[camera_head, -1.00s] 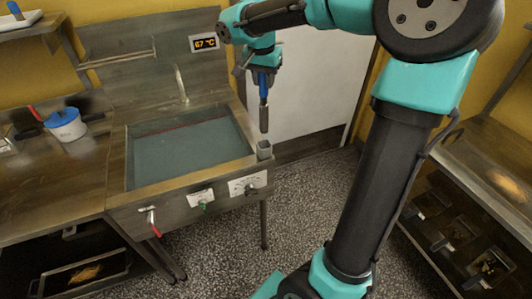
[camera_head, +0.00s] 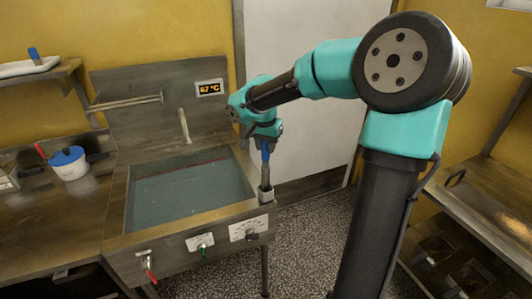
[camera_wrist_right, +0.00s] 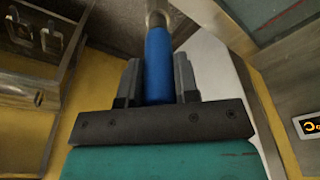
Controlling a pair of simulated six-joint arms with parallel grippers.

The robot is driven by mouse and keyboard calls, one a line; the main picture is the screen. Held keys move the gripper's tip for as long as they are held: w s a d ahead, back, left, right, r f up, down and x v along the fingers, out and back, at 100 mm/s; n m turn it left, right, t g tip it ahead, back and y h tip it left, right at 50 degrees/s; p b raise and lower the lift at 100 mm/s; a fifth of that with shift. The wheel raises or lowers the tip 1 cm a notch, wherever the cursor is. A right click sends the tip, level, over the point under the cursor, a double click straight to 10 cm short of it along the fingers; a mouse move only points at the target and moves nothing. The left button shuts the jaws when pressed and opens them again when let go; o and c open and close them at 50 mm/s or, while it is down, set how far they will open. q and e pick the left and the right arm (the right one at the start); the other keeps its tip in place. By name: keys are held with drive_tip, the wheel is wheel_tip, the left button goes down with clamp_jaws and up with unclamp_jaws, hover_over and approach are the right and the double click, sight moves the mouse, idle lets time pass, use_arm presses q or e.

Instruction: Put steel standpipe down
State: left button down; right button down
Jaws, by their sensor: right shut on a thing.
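The steel standpipe (camera_head: 265,176) has a blue grip (camera_head: 266,152) and a metal shaft, and hangs upright from my right gripper (camera_head: 267,141). Its lower end meets the small square metal holder (camera_head: 266,195) at the right edge of the sink tank; I cannot tell how deep it sits. In the right wrist view the two dark jaws are shut on either side of the blue grip (camera_wrist_right: 159,60), and the metal shaft (camera_wrist_right: 156,12) runs out past it. My left gripper is not in view.
The liquid-filled tank (camera_head: 185,192) lies left of the holder. A tap (camera_head: 184,126) and a temperature display (camera_head: 209,88) stand behind it. Shelves (camera_head: 490,205) stand at the right.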

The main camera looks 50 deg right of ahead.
sight(266, 153)
drive_tip(key=shift+f, duration=1.55)
drive_tip(key=c, duration=0.9)
unclamp_jaws()
drive_tip(key=shift+o, duration=0.2)
wheel_tip(266, 153, up, 12)
drive_tip(key=a, duration=0.1)
drive_tip(key=shift+s+a, duration=0.35)
